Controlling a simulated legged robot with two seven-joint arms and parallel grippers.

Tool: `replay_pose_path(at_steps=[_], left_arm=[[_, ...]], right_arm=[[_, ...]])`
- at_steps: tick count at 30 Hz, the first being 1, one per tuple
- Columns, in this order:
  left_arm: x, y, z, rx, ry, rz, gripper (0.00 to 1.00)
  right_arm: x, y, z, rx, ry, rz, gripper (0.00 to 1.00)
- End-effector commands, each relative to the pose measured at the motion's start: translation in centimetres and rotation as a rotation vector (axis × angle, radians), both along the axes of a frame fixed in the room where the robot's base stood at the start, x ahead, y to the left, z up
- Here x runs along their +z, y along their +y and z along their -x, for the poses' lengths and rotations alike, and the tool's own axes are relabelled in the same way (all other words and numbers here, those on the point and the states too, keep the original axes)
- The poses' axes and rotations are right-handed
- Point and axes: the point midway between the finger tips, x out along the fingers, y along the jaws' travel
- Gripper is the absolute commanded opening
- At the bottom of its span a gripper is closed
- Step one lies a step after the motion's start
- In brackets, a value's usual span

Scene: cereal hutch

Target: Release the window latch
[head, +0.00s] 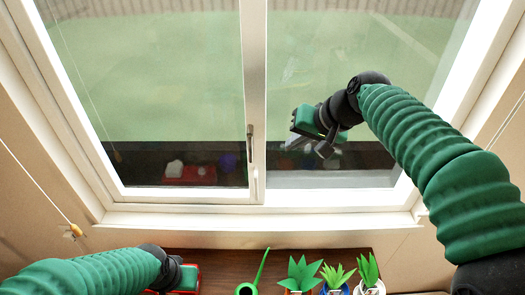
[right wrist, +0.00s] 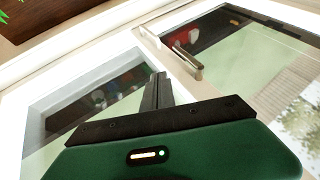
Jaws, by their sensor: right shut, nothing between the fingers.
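The window latch (head: 250,143) is a slim metal handle on the middle upright of the white window frame. It hangs vertically in the head view, and it also shows in the right wrist view (right wrist: 188,62) above and right of the fingers. My right gripper (head: 312,147) is in front of the right pane, to the right of the latch and apart from it. Its fingers are shut together and empty, as the right wrist view shows (right wrist: 157,92). My left gripper (head: 182,277) is low at the bottom left; its fingers are hidden.
A red tray (head: 195,290) lies under my left gripper. A green watering can (head: 247,288) and several potted plants (head: 302,272) stand on the brown surface below the white sill (head: 255,220). Cords with pulls hang at both sides. The space before the left pane is clear.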

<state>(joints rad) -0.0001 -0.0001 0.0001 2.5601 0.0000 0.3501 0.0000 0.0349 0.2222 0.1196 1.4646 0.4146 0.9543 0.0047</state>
Motion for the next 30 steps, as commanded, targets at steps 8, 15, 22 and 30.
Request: replay_pose_path(at_steps=[8,15,22,30], left_arm=[[0.9,0.0,0.0,0.0,0.0,0.0,0.36],[2.7,0.0,0.0,0.0,0.0,0.0,0.36],[5.0,0.0,0.0,0.0,0.0,0.0,0.36],[5.6,0.0,0.0,0.0,0.0,0.0,0.36]], right_arm=[[-1.9,1.0,-1.1,0.002,0.003,0.001,0.0],[-6.0,3.0,-3.5,0.0,0.004,0.001,0.0],[-7.5,6.2,-4.9,0.004,0.0,0.003,0.0],[-8.0,7.8,-5.3,-0.001,-0.002,0.003,0.0]])
